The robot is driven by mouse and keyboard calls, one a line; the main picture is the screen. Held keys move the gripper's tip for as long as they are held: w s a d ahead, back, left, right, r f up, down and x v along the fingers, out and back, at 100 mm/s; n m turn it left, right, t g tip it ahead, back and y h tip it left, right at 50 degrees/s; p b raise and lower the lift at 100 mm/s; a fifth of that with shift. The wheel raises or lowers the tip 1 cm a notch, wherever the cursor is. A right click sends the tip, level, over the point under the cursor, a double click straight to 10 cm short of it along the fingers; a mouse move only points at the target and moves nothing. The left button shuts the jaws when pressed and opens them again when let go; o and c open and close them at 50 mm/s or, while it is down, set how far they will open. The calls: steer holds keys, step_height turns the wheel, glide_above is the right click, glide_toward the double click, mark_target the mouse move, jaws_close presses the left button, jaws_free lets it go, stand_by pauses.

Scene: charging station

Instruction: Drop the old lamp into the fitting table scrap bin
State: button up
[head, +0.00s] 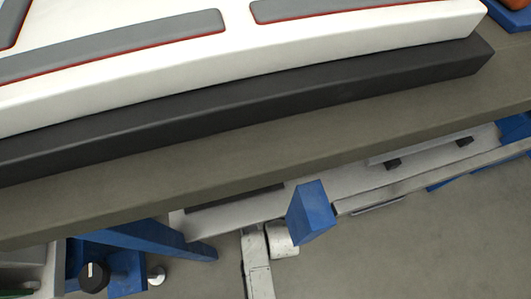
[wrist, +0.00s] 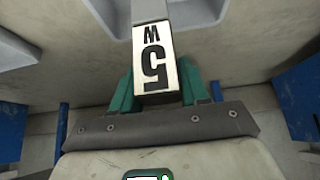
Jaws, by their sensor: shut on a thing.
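In the wrist view my gripper (wrist: 156,84) has two green fingers shut on a small block, which I take to be the old lamp (wrist: 154,62). I cannot make out the gripper or the lamp in the head view. I cannot identify the scrap bin in either view.
In the head view a white body with grey, red-edged pads (head: 340,8) and a dark bumper (head: 250,98) lies above a long grey ledge (head: 270,140). Below are a blue block (head: 312,210), pale rails (head: 430,178) and a black knob (head: 93,276). Bare floor (head: 420,240) shows lower right.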

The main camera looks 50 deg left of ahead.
steer(key=shift+f, duration=0.55)
steer(key=o, duration=1.2)
steer(key=shift+d, duration=0.1)
steer(key=shift+c, duration=0.2)
steer(key=p+v, duration=0.6)
steer(key=v, duration=0.4)
steer(key=shift+r, duration=0.35)
steer(key=shift+s+d, duration=0.1)
steer(key=shift+d, duration=0.05)
